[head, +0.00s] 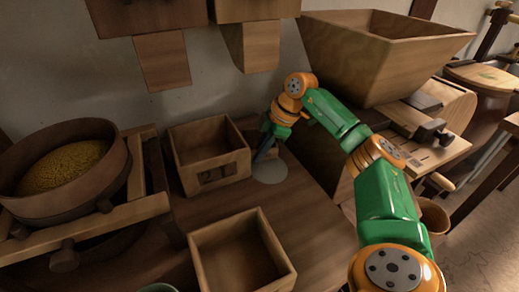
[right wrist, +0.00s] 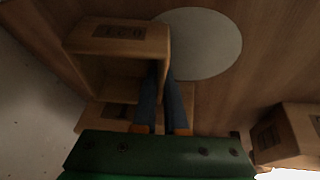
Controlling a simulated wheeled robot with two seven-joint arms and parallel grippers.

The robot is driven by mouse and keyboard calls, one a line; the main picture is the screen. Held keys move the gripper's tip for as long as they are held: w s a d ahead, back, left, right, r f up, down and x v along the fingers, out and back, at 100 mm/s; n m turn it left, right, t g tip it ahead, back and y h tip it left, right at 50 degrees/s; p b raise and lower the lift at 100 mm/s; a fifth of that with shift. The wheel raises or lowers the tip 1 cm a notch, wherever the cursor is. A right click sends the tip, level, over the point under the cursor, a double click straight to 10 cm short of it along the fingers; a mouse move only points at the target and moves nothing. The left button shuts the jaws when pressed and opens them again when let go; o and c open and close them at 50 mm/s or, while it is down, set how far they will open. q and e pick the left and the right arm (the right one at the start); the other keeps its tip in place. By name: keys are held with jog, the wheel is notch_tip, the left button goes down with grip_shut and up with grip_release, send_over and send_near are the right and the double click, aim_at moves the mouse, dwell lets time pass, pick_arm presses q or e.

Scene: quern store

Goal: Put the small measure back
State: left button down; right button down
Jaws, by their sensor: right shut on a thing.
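A square, open-topped wooden box (head: 213,182) with a dark mark on its front stands on the bench near the wall; I take it for the small measure. My right gripper (head: 264,153) is at its right side, pointing down. In the right wrist view, the dark fingers (right wrist: 161,90) are closed together at the edge of a marked wooden box (right wrist: 118,36), seemingly on its side wall. The exact hold is partly hidden. A flat grey disc (head: 270,172) lies on the bench just right of the box, and also shows in the right wrist view (right wrist: 205,45). My left gripper is out of view.
Another open wooden box (head: 240,262) stands nearer the front. A round tub of yellow grain (head: 62,168) is at the left. Wooden chutes (head: 162,62) hang on the wall above. A large hopper (head: 385,55) stands at the right. Bench right of the front box is clear.

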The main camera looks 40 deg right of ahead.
jog(key=c, duration=1)
grip_release()
jog(key=shift+f+b, duration=0.4)
jog(key=shift+b, duration=0.3)
jog(key=p+v, duration=0.1)
jog(key=v, duration=0.4)
jog(key=p+v, duration=0.1)
jog(key=v, duration=0.1)
jog(key=shift+w+d+r+p, duration=0.1)
jog(key=shift+d+r+p, duration=0.2)
jog(key=shift+d+p, duration=0.1)
jog(key=shift+f, duration=0.1)
